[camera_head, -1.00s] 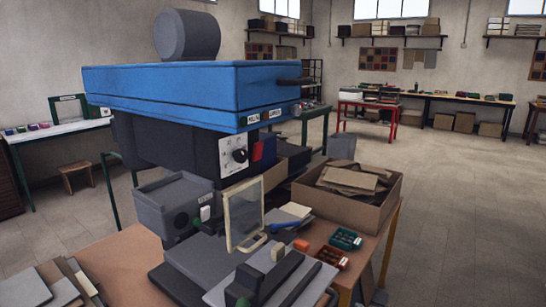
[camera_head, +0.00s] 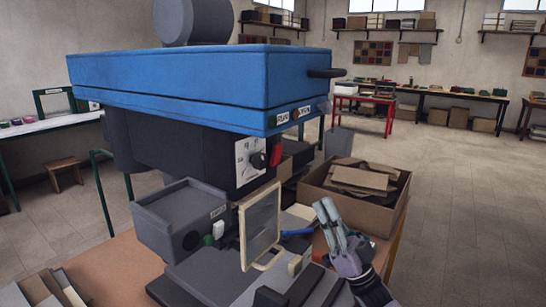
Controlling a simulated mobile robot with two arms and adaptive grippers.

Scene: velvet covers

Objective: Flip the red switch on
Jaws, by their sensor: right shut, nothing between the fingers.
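The red switch (camera_head: 275,154) shows as a small red piece on the dark body of the machine, just under the right front corner of its blue top (camera_head: 200,85). Which way the switch is set is too small to tell. My right gripper (camera_head: 326,209) is at the lower right, fingers pointing up, shut and empty. It is below and to the right of the switch, clearly apart from it in the picture. My left gripper is not in view.
A framed clear guard (camera_head: 260,221) stands in front of the machine, beside a grey box (camera_head: 180,220) with a green button. An open cardboard box (camera_head: 385,212) with cardboard pieces lies behind my right gripper. The floor to the right is open.

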